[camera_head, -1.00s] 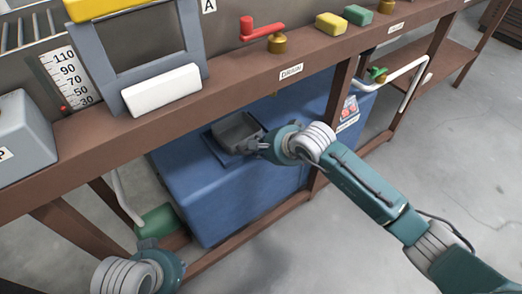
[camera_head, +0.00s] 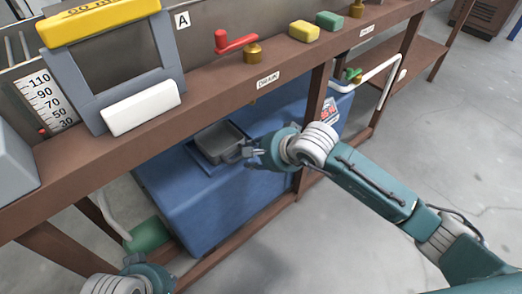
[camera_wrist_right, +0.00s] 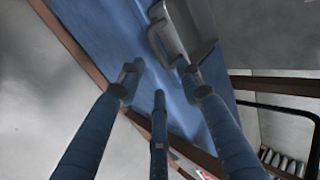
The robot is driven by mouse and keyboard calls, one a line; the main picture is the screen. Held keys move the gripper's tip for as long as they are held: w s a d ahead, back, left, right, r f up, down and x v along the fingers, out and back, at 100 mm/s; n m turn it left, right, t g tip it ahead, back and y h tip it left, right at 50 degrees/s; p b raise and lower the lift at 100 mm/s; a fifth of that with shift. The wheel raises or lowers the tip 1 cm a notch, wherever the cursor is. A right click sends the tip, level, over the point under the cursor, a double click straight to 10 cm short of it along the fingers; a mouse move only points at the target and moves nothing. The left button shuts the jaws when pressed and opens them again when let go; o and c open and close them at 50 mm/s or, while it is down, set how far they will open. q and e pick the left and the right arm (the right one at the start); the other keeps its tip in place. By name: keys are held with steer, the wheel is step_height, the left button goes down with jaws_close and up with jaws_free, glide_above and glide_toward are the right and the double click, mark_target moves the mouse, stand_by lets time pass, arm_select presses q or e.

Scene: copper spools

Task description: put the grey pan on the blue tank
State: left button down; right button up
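The grey pan (camera_head: 218,146) is a shallow rectangular one and sits over a dark blue square on top of the blue tank (camera_head: 205,200), under the bench. My right gripper (camera_head: 246,152) is at the pan's near right side. In the right wrist view its fingers (camera_wrist_right: 160,78) are spread, with the pan (camera_wrist_right: 188,28) and its handle just beyond the tips; I see no grip on it. My left gripper (camera_head: 136,262) is low at the left edge of the tank, partly cut off by the frame, and its fingers are too unclear to read.
A red-handled valve (camera_head: 236,42) and yellow and green blocks are on the bench. A white pipe (camera_head: 368,78) lies at right. Floor at right is clear.

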steer(key=v, duration=0.5)
steer(key=shift+s, duration=0.1)
